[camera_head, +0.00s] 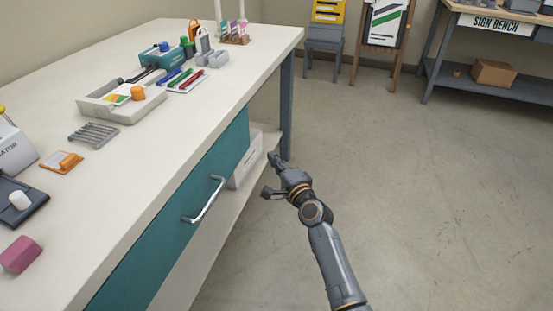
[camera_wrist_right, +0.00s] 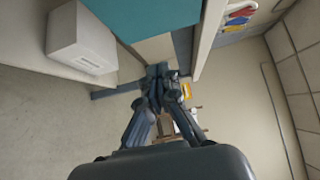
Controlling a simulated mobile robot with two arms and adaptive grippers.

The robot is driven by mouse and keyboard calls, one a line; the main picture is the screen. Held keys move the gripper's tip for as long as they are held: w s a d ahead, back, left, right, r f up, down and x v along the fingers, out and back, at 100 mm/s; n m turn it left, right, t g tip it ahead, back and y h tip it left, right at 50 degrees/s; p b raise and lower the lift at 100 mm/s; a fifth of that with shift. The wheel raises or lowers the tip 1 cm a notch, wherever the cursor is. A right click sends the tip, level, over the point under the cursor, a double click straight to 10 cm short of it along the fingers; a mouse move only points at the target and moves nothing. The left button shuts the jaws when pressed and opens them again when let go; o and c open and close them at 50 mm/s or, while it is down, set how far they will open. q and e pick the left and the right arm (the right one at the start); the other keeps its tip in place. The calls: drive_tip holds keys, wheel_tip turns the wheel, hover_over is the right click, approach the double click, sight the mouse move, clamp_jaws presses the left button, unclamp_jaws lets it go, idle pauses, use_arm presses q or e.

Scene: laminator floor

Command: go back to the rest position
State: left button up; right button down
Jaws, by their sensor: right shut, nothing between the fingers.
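My right gripper (camera_head: 273,160) is in the head view, in the air beside the bench's front side, to the right of the drawer handle (camera_head: 204,200). Its fingers are shut with nothing between them. In the right wrist view the two fingers of this gripper (camera_wrist_right: 158,72) meet at their tips. My right arm reaches in from the bottom right of the head view. My left gripper is not in the head view.
The white workbench (camera_head: 140,190) with its teal drawer front (camera_head: 180,245) is close on the left. A white box (camera_head: 245,160) sits on its lower shelf, also in the wrist view (camera_wrist_right: 82,42). Open floor (camera_head: 430,200) lies right. A sign bench (camera_head: 495,25) stands behind.

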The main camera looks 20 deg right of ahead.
drive_tip(key=s+a+f+n+g, duration=0.3)
drive_tip(key=s+f+n+g, duration=0.75)
drive_tip(key=s+f, duration=1.05)
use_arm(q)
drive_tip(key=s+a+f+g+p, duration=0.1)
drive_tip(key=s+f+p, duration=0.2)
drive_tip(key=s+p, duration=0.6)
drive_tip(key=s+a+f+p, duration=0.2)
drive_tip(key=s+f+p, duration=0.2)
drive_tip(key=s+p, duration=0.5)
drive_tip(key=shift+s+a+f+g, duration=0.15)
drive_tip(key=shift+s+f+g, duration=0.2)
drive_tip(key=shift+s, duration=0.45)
use_arm(e)
drive_tip(key=s+d+f+n+g+h, duration=0.1)
drive_tip(key=s+f, duration=0.4)
drive_tip(key=s, duration=0.8)
drive_tip(key=s+d+f+n+g+h, duration=0.1)
drive_tip(key=s+d+f+n+g, duration=0.2)
drive_tip(key=s, duration=1)
drive_tip(key=s+d+f+n+g+h, duration=0.1)
drive_tip(key=s+d+f, duration=0.4)
drive_tip(key=s, duration=0.8)
wheel_tip(320, 180, down, 2)
drive_tip(key=n+g, duration=0.1)
drive_tip(key=n, duration=0.1)
drive_tip(key=shift+s+f+n, duration=0.2)
drive_tip(key=shift+f+n, duration=0.05)
drive_tip(key=shift+n, duration=0.1)
drive_tip(key=shift+w, duration=0.1)
